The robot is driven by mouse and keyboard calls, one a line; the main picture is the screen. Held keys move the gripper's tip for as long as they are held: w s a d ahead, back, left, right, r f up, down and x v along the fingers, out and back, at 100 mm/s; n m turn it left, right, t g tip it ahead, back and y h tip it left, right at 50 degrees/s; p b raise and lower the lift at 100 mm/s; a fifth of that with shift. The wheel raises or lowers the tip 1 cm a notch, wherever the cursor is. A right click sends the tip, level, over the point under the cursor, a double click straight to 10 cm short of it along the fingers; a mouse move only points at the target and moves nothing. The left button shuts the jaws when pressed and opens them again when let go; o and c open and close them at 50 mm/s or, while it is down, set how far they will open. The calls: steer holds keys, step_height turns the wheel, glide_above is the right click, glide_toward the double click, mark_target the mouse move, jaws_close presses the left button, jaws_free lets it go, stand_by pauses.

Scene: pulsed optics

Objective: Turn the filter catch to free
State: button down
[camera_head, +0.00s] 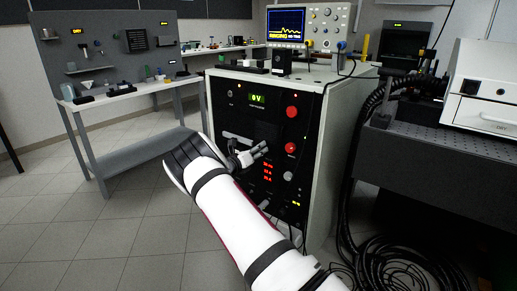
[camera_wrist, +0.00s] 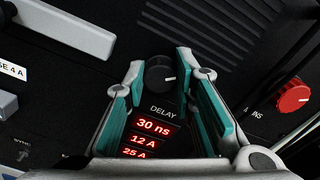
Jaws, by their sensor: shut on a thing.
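My gripper (camera_head: 261,149) is at the black front panel (camera_head: 240,122) of the rack cabinet. In the wrist view, its two teal-padded fingers (camera_wrist: 161,62) stand on either side of a round black knob (camera_wrist: 160,73) above the word DELAY. They are shut on this knob. A white pointer mark on the knob points to the right. Red readouts (camera_wrist: 150,127) show below it, between the fingers. In the head view my gripper and arm hide the knob. I cannot pick out a part marked as the filter catch.
A red knob (camera_wrist: 292,97) is right of my fingers, and a pale bar handle (camera_wrist: 72,28) is upper left. The cabinet (camera_head: 339,143) stands between a workbench (camera_head: 130,94) and an optical table (camera_head: 425,156). Cables (camera_head: 395,262) lie on the floor at right.

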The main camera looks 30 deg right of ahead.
steer(key=shift+n+p, duration=0.5)
steer(key=shift+n, duration=4.6)
steer(key=shift+a, duration=0.1)
steer(key=c, duration=1.3)
jaws_free()
steer(key=shift+w, duration=0.1)
steer(key=shift+c, duration=0.2)
steer(key=shift+r, duration=0.1)
steer(key=shift+a, duration=0.1)
steer(key=v, duration=1.2)
